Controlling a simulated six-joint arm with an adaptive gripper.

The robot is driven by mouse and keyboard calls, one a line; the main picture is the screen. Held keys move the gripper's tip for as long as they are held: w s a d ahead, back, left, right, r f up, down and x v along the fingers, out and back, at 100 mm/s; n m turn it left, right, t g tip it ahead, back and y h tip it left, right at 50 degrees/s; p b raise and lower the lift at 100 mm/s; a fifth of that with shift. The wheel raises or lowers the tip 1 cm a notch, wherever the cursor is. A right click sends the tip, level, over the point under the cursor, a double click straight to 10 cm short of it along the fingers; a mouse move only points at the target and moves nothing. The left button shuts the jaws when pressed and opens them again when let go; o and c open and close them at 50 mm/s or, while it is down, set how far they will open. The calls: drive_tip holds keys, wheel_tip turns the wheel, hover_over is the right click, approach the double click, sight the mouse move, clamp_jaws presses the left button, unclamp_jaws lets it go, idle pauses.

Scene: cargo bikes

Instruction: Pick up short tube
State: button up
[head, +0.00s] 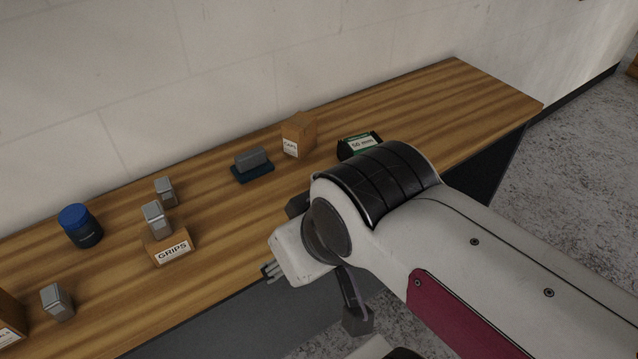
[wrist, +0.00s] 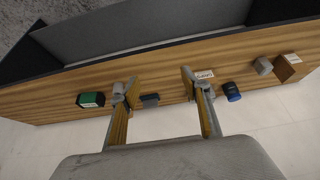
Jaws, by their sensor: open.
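I see three grey square metal pieces in the head view: one at the back (head: 165,191), one just in front of it (head: 155,217) and one at the near left (head: 57,301). I cannot tell which is the short tube. The near-left one also shows in the wrist view (wrist: 263,66). My gripper (wrist: 159,86) is open and empty, with its fingers spread wide. It is over the bench's front side, to the right of the grey pieces in the head view. My arm partly hides it there.
The wooden bench (head: 440,105) holds a GRIPS box (head: 172,250), a blue-lidded jar (head: 82,228), a dark block on a navy base (head: 252,172), a CAPS box (head: 298,137) and a black-green 50 mm bin (head: 358,146). A wall stands behind. The bench's far right is bare.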

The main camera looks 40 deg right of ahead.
idle(0.3)
drive_tip(key=w+d+f+n+t+h, duration=0.1)
drive_tip(key=w+d+t+h, duration=0.25)
drive_tip(key=w+d, duration=1.4)
drive_tip(key=w+d+f+n+t+y, duration=0.1)
drive_tip(key=d+f+t+y, duration=0.1)
drive_tip(key=f, duration=0.1)
drive_tip(key=w+d+f+n+t+y, duration=0.2)
drive_tip(key=f, duration=0.2)
drive_tip(key=w+d+f+n+t+y, duration=0.1)
drive_tip(key=d+f+t+y, duration=0.1)
drive_tip(key=f, duration=0.2)
drive_tip(key=shift+w+n, duration=0.25)
drive_tip(key=shift+n, duration=0.05)
drive_tip(key=s+f+m, duration=0.1)
drive_tip(key=s+f+m+t, duration=0.1)
drive_tip(key=s+f, duration=0.1)
drive_tip(key=shift+s+a+f+y, duration=0.1)
drive_tip(key=shift+s+a+y, duration=0.1)
drive_tip(key=shift+y, duration=0.15)
drive_tip(key=shift+s+a+f+m+t, duration=0.1)
drive_tip(key=shift+s+f+m+t, duration=0.4)
drive_tip(key=shift+s+m, duration=0.25)
